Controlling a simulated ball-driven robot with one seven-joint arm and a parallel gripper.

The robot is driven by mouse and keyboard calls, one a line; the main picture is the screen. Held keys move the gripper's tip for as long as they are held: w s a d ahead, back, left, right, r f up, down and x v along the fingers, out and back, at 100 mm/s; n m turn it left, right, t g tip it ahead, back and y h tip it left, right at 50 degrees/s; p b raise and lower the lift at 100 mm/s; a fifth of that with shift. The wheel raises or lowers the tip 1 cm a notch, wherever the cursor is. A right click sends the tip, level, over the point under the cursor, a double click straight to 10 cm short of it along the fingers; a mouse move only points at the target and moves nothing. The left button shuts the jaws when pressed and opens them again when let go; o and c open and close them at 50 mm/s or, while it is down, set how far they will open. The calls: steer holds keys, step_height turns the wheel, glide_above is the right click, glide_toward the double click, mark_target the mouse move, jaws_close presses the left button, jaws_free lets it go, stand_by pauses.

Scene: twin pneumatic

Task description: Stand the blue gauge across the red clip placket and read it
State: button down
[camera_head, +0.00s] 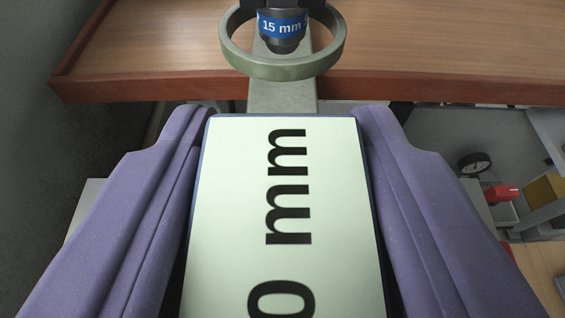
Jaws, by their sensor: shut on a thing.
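My gripper (283,118) has purple fingers on both sides of a flat block with a pale face and thin blue edges, which I take for the blue gauge (235,190). The fingers are shut on its sides. Its face carries large black sideways text ending in "0 mm"; the rest is cut off by the bottom edge. I cannot make out a red clip placket. A small red thing (501,192) shows far off at the right, too small to tell what it is.
A grey-green ring on a bar (283,95) lies just beyond the gauge. A black tip with a blue "15 mm" label (282,26) stands in the ring. A wooden table (430,60) with a red-brown edge is behind. A dark wheel (474,163) is at the right.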

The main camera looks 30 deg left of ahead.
steer(key=shift+f+b, duration=0.35)
stand_by(0.3)
steer(key=c, duration=0.6)
jaws_free()
steer(key=shift+o, duration=0.2)
